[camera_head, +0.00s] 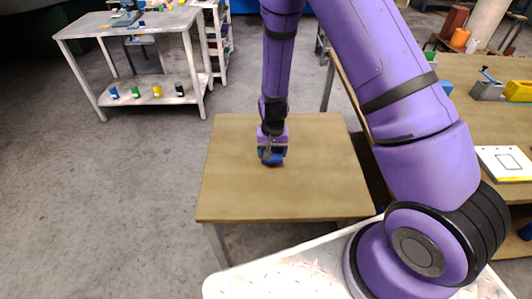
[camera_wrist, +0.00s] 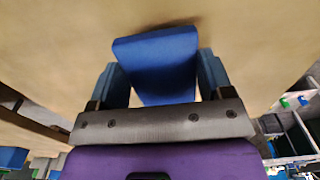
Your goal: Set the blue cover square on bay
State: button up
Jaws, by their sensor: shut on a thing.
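The blue cover (camera_wrist: 156,62) is between the two fingers of my gripper (camera_wrist: 160,80) in the wrist view. Its broad blue face fills the gap, and its far edge sits over the tan tabletop with a dark shadow behind it. In the head view the blue cover (camera_head: 272,161) shows small under my gripper (camera_head: 271,152), over the middle of the wooden table (camera_head: 235,190). I cannot tell whether it touches the tabletop. A white plate with a black square outline (camera_head: 508,161), possibly the bay, lies on the right bench.
The right wooden bench (camera_head: 460,70) also holds a grey box (camera_head: 488,90) and a yellow block (camera_head: 518,91). A grey table (camera_head: 140,25) with several small coloured pots on its lower shelf stands at back left. The wooden table is otherwise clear.

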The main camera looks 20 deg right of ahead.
jog(key=shift+w+a+f, duration=0.1)
jog(key=shift+w+a, duration=0.2)
jog(key=shift+w, duration=0.4)
jog(key=shift+w+a, duration=0.3)
jog(key=shift+w, duration=0.4)
jog(key=shift+w+f, duration=0.15)
jog(key=shift+f, duration=1.65)
jog(key=shift+f, duration=0.1)
jog(key=o, duration=0.9)
notch_tip(320, 180, up, 12)
jog(key=shift+r, duration=0.2)
